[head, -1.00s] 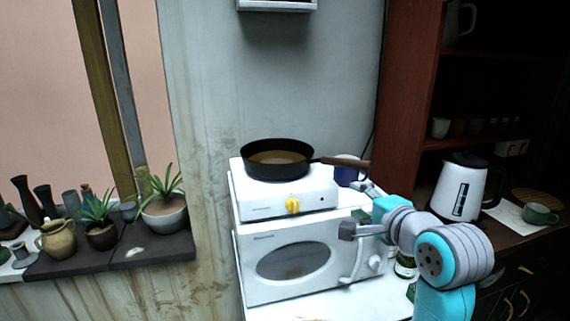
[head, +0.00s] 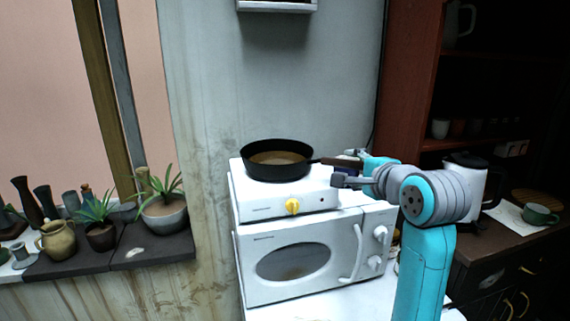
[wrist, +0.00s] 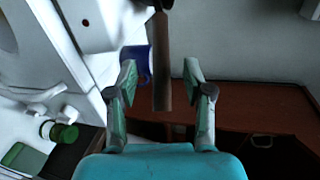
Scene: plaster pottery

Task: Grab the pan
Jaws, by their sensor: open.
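The black pan (head: 277,159) rests on the white hot plate, with its brown handle (head: 342,162) pointing right. My gripper (head: 345,167) is at the handle's outer end. In the wrist view the handle (wrist: 162,75) runs down between the two open fingers of my gripper (wrist: 158,80), with space visible on both sides. The fingers are not closed on it. Most of the pan body lies outside the wrist view.
The hot plate (head: 262,208) stands on a white microwave (head: 290,262). A blue mug (wrist: 140,62) is close beside the left finger in the wrist view. A white kettle (head: 462,185) and green cup (head: 540,214) stand on the right counter. Potted plants (head: 163,210) sit at left.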

